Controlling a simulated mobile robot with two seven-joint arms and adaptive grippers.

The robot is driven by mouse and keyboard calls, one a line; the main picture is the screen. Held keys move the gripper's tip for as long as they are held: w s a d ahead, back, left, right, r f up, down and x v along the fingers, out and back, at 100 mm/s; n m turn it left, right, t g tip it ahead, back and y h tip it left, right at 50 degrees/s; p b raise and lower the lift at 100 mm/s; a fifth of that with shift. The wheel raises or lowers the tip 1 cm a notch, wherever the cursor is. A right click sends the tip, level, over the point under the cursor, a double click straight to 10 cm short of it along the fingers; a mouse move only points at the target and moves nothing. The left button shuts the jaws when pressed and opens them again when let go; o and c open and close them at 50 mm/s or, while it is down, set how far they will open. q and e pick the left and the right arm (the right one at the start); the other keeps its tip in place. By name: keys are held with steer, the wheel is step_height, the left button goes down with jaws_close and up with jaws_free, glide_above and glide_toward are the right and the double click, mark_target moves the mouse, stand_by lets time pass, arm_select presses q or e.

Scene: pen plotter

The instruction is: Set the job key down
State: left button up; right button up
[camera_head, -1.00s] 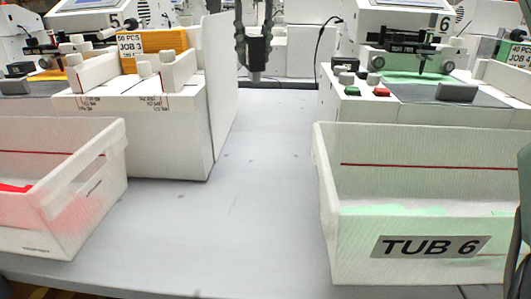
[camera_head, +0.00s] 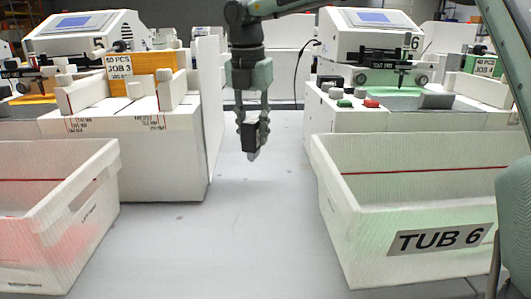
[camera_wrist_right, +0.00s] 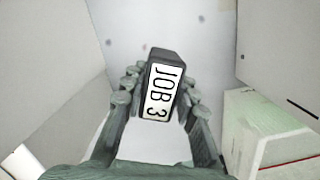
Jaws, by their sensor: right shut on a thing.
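The job key (camera_head: 249,137) is a small black block. In the right wrist view its white label reads JOB 3 (camera_wrist_right: 160,90). My right gripper (camera_head: 252,128) is shut on it, with a finger on each side, and points down. The key hangs over the grey table (camera_head: 250,220), in the gap between the two white plotter stations. I cannot tell its exact height, but it looks clear of the surface. My left gripper is not in view.
A white station (camera_head: 130,155) with a 50 PCS JOB 3 card (camera_head: 118,66) stands left of the gap. Plotter 6 (camera_head: 375,40) stands right. TUB 6 (camera_head: 340,225) is front right, another white tub (camera_head: 85,225) front left. The table between them is bare.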

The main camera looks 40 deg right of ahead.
steer(key=d+f, duration=0.1)
steer(key=f, duration=0.1)
steer(key=d+f, duration=0.1)
steer(key=w+d+f, duration=0.1)
steer(key=d+f, duration=0.1)
steer(key=shift+f+p, duration=0.35)
steer(key=shift+f, duration=0.35)
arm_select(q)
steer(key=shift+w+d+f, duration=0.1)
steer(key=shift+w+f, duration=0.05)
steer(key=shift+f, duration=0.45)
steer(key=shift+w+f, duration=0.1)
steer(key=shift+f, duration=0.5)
arm_select(e)
steer(key=shift+f, duration=0.1)
